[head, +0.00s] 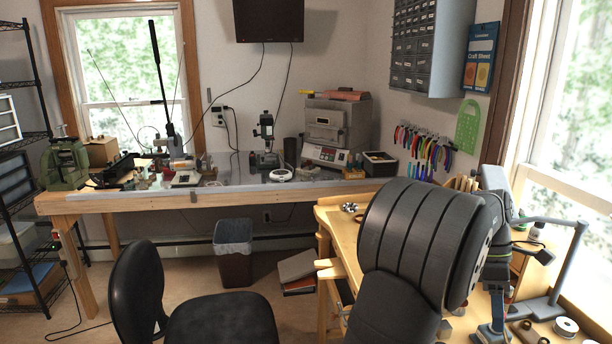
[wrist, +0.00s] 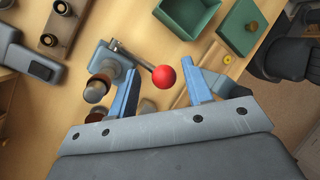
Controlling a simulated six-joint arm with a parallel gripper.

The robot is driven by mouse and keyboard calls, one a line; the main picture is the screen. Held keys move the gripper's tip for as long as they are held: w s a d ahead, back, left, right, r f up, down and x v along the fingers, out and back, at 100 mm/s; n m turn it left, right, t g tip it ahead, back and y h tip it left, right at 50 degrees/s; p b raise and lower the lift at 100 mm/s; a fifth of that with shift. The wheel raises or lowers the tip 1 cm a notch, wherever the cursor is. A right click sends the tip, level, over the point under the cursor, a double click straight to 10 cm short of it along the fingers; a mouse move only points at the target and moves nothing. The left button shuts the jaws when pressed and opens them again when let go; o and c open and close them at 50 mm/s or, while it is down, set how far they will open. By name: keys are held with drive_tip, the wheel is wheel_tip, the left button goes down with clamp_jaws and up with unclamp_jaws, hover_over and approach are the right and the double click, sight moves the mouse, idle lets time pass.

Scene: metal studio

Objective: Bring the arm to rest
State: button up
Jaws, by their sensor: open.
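My gripper (wrist: 160,68) shows in the wrist view with its two blue fingers spread apart. It is open, and nothing is clamped between the fingers. A red ball knob (wrist: 164,77) on a metal rod appears between the fingertips in the picture. The rod runs to a blue-grey fixture (wrist: 112,60) on the wooden bench. I cannot tell how far below the fingers the knob is. In the head view my large dark arm links fill the right foreground and hide part of the bench.
A long table (head: 150,205) stands at the back.

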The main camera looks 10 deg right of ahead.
idle(0.3)
drive_tip(key=v, duration=1.2)
drive_tip(key=x, duration=1.2)
drive_tip(key=shift+s+f, duration=0.1)
drive_tip(key=shift+h, duration=0.4)
drive_tip(key=a+f, duration=0.3)
drive_tip(key=f, duration=0.1)
drive_tip(key=a+f, duration=0.3)
drive_tip(key=shift+a+f, duration=0.35)
drive_tip(key=shift+f, duration=0.05)
drive_tip(key=shift+a+f+h, duration=0.1)
drive_tip(key=shift+f+h, duration=0.25)
drive_tip(key=shift+h, duration=0.05)
drive_tip(key=v, duration=1.5)
drive_tip(key=shift+d, duration=0.25)
